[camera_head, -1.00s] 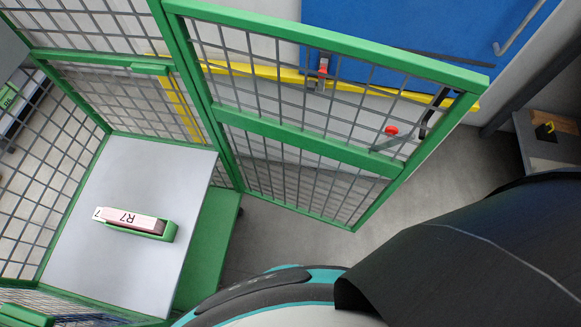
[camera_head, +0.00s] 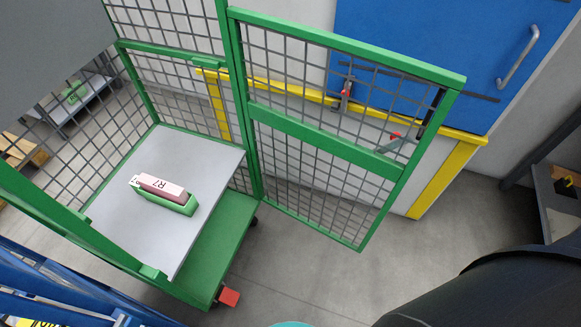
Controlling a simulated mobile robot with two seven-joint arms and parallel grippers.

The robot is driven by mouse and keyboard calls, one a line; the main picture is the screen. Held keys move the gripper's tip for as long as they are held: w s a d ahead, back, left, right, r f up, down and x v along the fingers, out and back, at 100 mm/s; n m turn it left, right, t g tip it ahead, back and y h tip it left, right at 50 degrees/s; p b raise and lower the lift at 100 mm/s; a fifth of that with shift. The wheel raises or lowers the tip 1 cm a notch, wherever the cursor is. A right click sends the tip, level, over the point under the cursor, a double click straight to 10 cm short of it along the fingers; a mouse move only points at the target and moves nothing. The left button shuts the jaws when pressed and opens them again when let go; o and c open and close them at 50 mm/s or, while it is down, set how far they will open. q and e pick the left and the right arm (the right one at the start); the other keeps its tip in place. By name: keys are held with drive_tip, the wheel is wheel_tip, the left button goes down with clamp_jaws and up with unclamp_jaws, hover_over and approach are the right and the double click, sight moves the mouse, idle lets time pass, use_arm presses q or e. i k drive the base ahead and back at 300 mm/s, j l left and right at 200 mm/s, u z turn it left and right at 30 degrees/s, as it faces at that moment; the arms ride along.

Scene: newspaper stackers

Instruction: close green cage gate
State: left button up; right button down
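The green cage gate (camera_head: 325,138) is a green frame with grey wire mesh and stands swung open to the right of the cage. Its hinge side is at the green post (camera_head: 240,110). The cage (camera_head: 130,95) has mesh walls, a green base and a light grey shelf (camera_head: 185,222). A red latch handle (camera_head: 395,136) shows near the gate's free edge, and another red piece (camera_head: 346,88) shows near its upper middle. Neither gripper is in view. A dark part of my body fills the lower right corner.
A pinkish bundle marked R7 lies in a green holder (camera_head: 178,206) on the shelf. A red caster pedal (camera_head: 229,297) sticks out at the cage's base. Grey floor (camera_head: 320,265) is clear before the gate.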

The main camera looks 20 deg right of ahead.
sight(451, 84)
drive_tip(key=l+u, duration=0.1)
drive_tip(key=u, duration=0.3)
drive_tip(key=l+u, duration=0.1)
drive_tip(key=u, duration=0.25)
drive_tip(key=l+u, duration=0.1)
drive_tip(key=u, duration=0.3)
drive_tip(key=l+u, duration=0.1)
drive_tip(key=u, duration=0.3)
drive_tip(key=k+l, duration=0.25)
drive_tip(key=l, duration=0.2)
drive_tip(key=k+l, duration=0.25)
drive_tip(key=l, duration=0.15)
drive_tip(key=k+l, duration=0.25)
drive_tip(key=l, duration=0.2)
drive_tip(key=k+l, duration=0.25)
drive_tip(key=l, duration=0.2)
drive_tip(key=k+l+u, duration=0.1)
drive_tip(key=k+l, duration=0.15)
drive_tip(key=l, duration=0.15)
drive_tip(key=k+l, duration=0.25)
drive_tip(key=l, duration=0.2)
